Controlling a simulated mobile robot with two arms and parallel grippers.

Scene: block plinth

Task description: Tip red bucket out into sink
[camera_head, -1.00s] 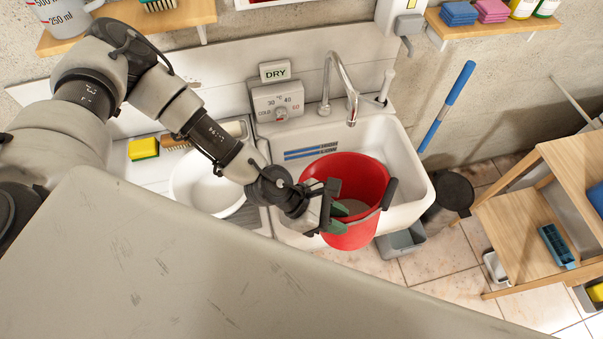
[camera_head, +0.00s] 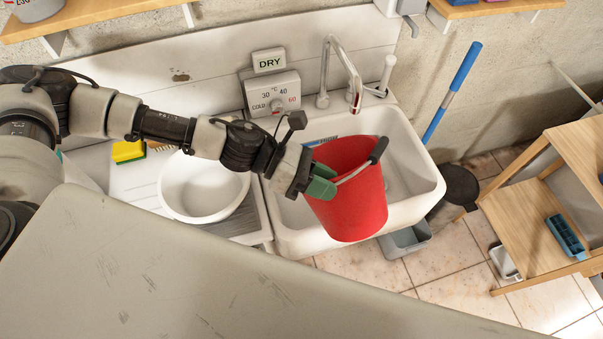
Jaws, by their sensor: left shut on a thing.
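The red bucket (camera_head: 347,207) hangs over the front part of the white sink (camera_head: 424,184), its lower end in front of the sink's front rim in this view. It is tilted, with its rim leaning up and away, and its inside is mostly hidden. My left gripper (camera_head: 322,184) is at the bucket's left side, its green fingers shut on the bucket at the rim and handle. The handle's dark grip (camera_head: 378,150) sticks out at the right. The tap (camera_head: 345,72) stands behind the bucket. My right gripper is not in view.
A white basin (camera_head: 200,190) stands on the drainboard left of the sink, by a yellow sponge (camera_head: 128,151). A grey bin (camera_head: 405,240) is on the floor below the sink. A blue-handled pole (camera_head: 452,95) leans at the right. A wooden shelf unit (camera_head: 540,205) stands right.

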